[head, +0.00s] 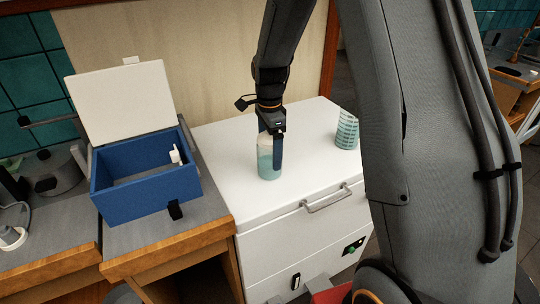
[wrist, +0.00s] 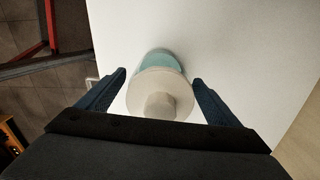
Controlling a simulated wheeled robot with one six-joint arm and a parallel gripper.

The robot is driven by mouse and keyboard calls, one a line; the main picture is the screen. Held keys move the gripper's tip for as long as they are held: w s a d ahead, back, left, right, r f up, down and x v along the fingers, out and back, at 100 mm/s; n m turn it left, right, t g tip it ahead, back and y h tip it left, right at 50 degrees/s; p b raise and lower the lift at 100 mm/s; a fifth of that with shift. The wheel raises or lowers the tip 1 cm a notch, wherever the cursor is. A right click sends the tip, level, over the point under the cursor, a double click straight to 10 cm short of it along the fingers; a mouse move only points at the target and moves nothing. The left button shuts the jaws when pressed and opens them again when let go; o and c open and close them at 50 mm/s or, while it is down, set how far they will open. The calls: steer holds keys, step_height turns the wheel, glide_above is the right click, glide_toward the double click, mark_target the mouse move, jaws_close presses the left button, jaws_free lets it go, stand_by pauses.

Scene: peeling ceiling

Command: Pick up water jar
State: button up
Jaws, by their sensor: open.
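The water jar (head: 267,163) stands upright on the white chest (head: 225,160), a clear jar with a teal lower part. In the wrist view the jar's pale round lid with a knob (wrist: 158,95) faces me, and its teal body (wrist: 160,58) shows behind. My gripper (head: 270,150) points down at the jar, with one finger in front of it in the head view. In the wrist view its two fingers (wrist: 160,88) are open, one on each side of the lid, with gaps between them and the jar.
A teal patterned cup (head: 347,130) stands on the chest to the right. A blue box (head: 148,190) with its white lid raised sits on the counter to the left. A handle (head: 327,200) sticks out from the chest front. The chest top around the jar is clear.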

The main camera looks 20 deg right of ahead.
steer(key=shift+f, duration=0.3)
steer(key=shift+c, duration=0.2)
steer(key=c, duration=1.2)
step_height(320, 180, up, 10)
steer(key=b, duration=0.2)
steer(key=shift+b, duration=0.4)
